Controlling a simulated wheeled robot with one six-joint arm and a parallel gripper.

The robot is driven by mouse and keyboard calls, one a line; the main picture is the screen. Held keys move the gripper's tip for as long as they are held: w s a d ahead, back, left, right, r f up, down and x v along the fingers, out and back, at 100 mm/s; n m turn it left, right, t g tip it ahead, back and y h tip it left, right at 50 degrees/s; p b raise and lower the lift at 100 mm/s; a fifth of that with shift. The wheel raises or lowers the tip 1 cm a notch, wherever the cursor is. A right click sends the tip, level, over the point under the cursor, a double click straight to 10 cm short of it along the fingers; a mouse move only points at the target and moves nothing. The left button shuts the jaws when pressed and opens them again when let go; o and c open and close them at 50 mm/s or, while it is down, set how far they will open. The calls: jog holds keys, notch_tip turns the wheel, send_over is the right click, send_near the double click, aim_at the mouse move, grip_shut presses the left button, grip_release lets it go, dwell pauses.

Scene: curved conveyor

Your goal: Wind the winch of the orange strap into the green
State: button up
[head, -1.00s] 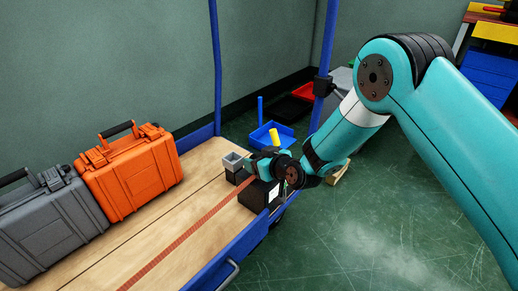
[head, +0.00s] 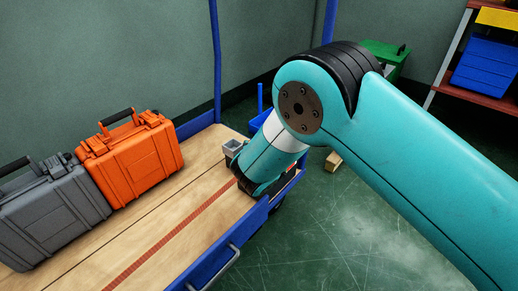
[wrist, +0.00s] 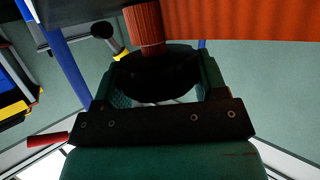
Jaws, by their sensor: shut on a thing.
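The orange strap (head: 168,240) runs along the wooden cart deck to the black winch at the deck's far right corner. In the head view my forearm covers most of the winch and all of my gripper. In the wrist view my gripper (wrist: 164,76) has its two teal fingers on either side of a black round part (wrist: 155,78) and is shut on it. It looks like part of the winch, but its shape is dark. A ribbed orange-brown cylinder (wrist: 145,25) stands just beyond it. A wide orange band (wrist: 245,18) fills the top right. No green mark of a gauge is readable.
An orange case (head: 135,163) and a grey case (head: 55,215) stand on the deck's left. A small grey open box (head: 232,147) is beside the winch. Blue posts (head: 215,65) rise at the cart's end. A wooden block (head: 333,161) lies on the floor, which is clear at right.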

dwell(0.4)
jog(key=o, duration=0.9)
jog(key=shift+o, duration=0.2)
jog(key=p+v, duration=0.5)
jog(key=v, duration=1.2)
jog(key=shift+s, duration=0.2)
